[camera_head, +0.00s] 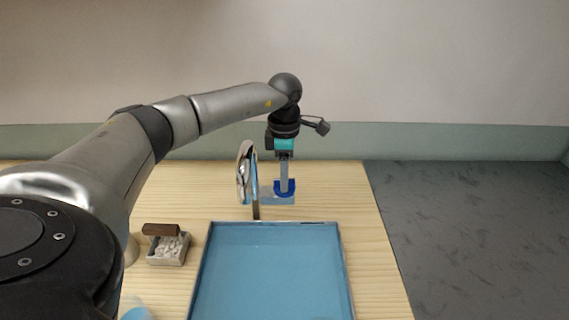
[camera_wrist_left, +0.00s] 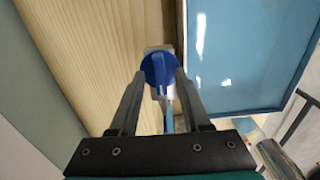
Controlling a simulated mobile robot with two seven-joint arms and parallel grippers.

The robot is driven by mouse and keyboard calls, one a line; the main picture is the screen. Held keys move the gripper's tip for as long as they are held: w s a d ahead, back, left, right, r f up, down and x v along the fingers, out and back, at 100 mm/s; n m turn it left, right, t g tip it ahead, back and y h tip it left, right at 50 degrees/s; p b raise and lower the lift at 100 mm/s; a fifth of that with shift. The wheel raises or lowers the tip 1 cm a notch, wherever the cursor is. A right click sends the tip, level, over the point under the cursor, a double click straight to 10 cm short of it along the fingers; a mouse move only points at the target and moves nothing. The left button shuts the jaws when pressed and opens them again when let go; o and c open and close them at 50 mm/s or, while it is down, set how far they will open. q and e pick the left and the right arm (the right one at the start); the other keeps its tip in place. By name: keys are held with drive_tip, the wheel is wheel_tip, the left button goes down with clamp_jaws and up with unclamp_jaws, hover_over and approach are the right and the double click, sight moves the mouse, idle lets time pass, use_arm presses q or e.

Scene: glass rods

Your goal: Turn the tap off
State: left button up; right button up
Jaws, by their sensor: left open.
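The tap has a curved chrome spout (camera_head: 246,172) standing behind the blue basin (camera_head: 215,270). Its blue round handle (camera_head: 291,186) sits to the right of the spout on a pale base. In the left wrist view the handle (camera_wrist_left: 158,68) shows a raised bar across its round top. My left gripper (camera_head: 284,181) points down at the handle from above. In the left wrist view its two fingers (camera_wrist_left: 159,76) are open, one on each side of the handle's bar; I cannot tell whether they touch it. I cannot tell whether water runs. My right gripper is out of view.
A small tray of pale pebbles (camera_head: 168,254) with a brown block (camera_head: 161,230) stands left of the basin. The wooden counter (camera_head: 345,185) is clear right of the tap. A wall runs close behind. A light blue thing (camera_head: 136,313) is partly hidden at lower left.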

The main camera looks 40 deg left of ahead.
use_arm(q)
wheel_tip(320, 180, up, 15)
idle(0.4)
idle(0.4)
